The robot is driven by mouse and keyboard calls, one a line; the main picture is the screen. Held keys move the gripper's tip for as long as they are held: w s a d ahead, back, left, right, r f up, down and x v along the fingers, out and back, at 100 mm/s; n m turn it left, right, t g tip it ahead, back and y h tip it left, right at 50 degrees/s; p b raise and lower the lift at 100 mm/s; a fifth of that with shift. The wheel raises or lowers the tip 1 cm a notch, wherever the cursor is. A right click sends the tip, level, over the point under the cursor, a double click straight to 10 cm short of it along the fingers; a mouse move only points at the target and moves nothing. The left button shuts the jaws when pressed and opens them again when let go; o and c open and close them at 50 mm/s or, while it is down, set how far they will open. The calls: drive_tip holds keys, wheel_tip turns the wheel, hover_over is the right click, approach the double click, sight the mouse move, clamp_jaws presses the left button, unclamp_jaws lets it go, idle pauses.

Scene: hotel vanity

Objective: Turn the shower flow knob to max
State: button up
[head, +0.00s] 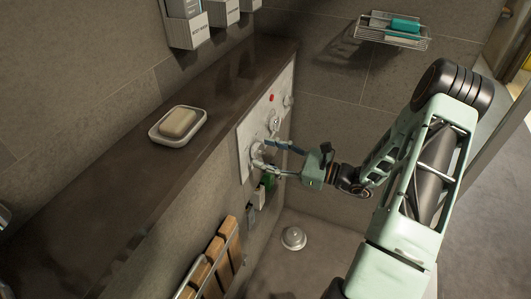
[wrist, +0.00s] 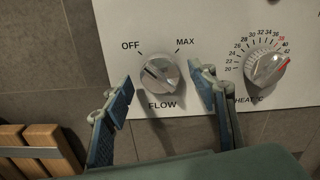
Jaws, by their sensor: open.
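The flow knob (wrist: 160,74) is a round silver knob on a white panel (wrist: 120,25) in the wrist view. OFF is printed at its upper left, MAX at its upper right and FLOW below. A dark mark on its face points to the upper left, near the OFF side. My gripper (wrist: 163,92) is open, with one blue-padded finger on each side of the knob and visible gaps between. In the head view my gripper (head: 268,155) is at the panel (head: 246,150), and its fingers partly hide the knob.
A heat knob (wrist: 266,66) with a temperature scale sits close to the right finger. A soap dish (head: 165,134) with soap stands on the ledge above. A wooden slatted seat (head: 208,265) is at lower left. A wire shelf (head: 392,38) hangs on the far wall.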

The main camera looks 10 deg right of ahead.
drive_tip(key=shift+w+a, duration=0.2)
drive_tip(key=shift+a, duration=0.1)
drive_tip(key=shift+c, duration=0.7)
drive_tip(key=c, duration=1)
